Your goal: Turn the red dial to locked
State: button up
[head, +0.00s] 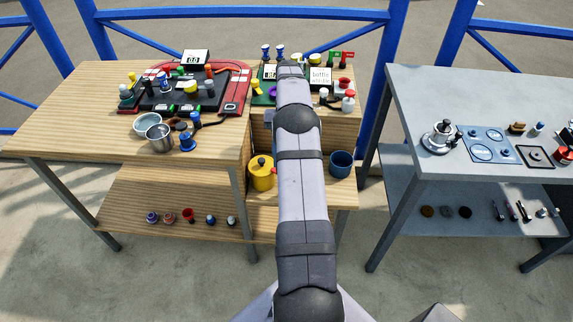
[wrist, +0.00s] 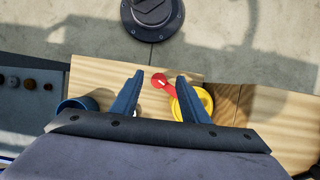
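A small red round piece with a pale mark and a short red arm, which looks like the red dial (wrist: 160,82), shows in the wrist view at the edge of the wooden shelf. Its arm reaches toward a yellow pot (wrist: 205,97). My gripper (wrist: 160,76) is open, with its two blue fingers apart on either side of the red piece in the picture. Nothing is between the fingers that I can see held. I cannot tell how far above the dial they are. In the head view my arm hides the gripper and most of the dial.
The yellow pot (head: 261,174) and a blue mug (head: 341,163) stand on the wooden lower shelf, either side of my arm. A crowded wooden bench top (head: 70,110) is at left.

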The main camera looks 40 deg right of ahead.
notch_tip(320, 180, up, 6)
jog(key=shift+r, duration=0.2)
dwell(0.4)
jog(key=a+r+n+t+h+p, duration=0.1)
jog(key=a+r+n, duration=0.15)
jog(key=a, duration=0.55)
jog(key=a+r+n+h+p, duration=0.1)
jog(key=a+r+n, duration=0.15)
jog(key=a, duration=0.55)
jog(key=s+a+f+n+t+h+p, duration=0.1)
jog(key=s+a+f+n+t+p, duration=0.1)
jog(key=s+a, duration=1.2)
jog(key=shift+s+n+p, duration=0.5)
jog(key=shift+s+n, duration=0.4)
jog(key=shift+s, duration=0.25)
